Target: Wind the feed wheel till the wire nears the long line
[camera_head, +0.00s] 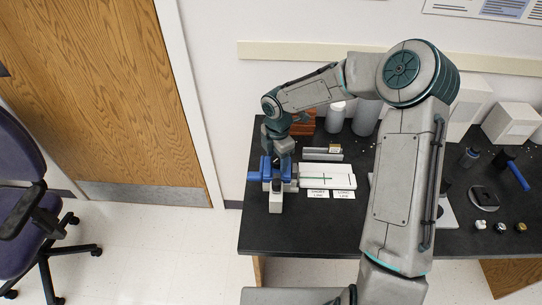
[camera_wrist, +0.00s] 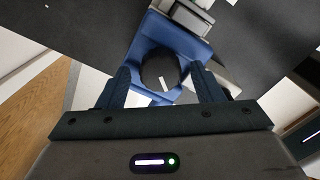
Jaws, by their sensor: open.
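The blue feeder device (camera_head: 266,174) stands at the left end of the black bench. In the wrist view its blue body (camera_wrist: 180,45) surrounds a dark round wheel (camera_wrist: 160,68) with a white mark. My gripper (camera_wrist: 162,85) is open, with one finger on each side of the wheel; I cannot tell whether they touch it. In the head view my gripper (camera_head: 284,158) is over the device and largely hides the wheel. A white board (camera_head: 327,176) lies right of the device, with a thin green wire or line on it. Two labels, short line (camera_head: 318,194) and long line (camera_head: 344,194), lie in front of it.
Behind the board are a grey rail (camera_head: 322,155) and white bottles (camera_head: 335,118). To the right are a blue-handled tool (camera_head: 518,176), a dark round-based stand (camera_head: 484,198) and several small pieces. An office chair (camera_head: 30,190) stands on the floor at left.

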